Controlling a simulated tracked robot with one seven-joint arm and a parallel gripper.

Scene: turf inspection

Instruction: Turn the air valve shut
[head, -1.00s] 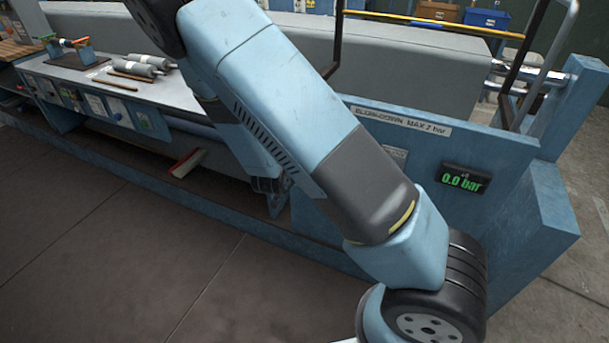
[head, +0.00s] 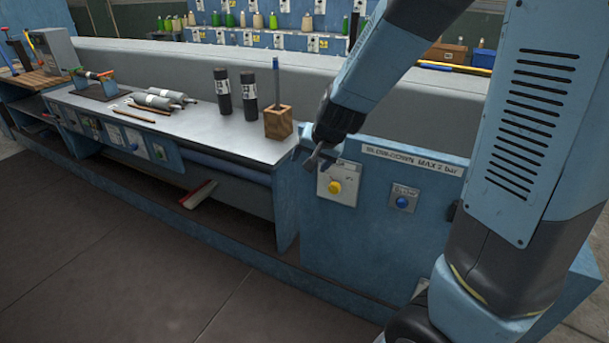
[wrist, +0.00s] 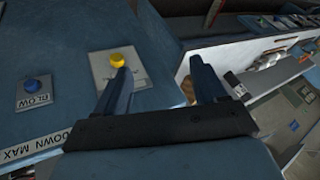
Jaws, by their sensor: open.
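A yellow round knob (head: 335,187) sits on a pale plate on the blue front panel, below the panel's top edge. I take it for the air valve; its turn position is too small to read. The knob also shows in the wrist view (wrist: 117,60), just beyond the tip of the left finger. My gripper (head: 320,160) is open and empty, above and slightly left of the knob in the head view. In the wrist view my gripper (wrist: 160,70) has its fingers wide apart, with the knob not between them. I cannot tell whether the left finger touches the plate.
A blue button (head: 402,202), labelled BLOW in the wrist view, is right of the knob. A sign (head: 412,160) reads "BLOW-DOWN MAX 2 bar". A wooden block (head: 279,124) and black cylinders (head: 222,92) stand on the grey bench left of the panel.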

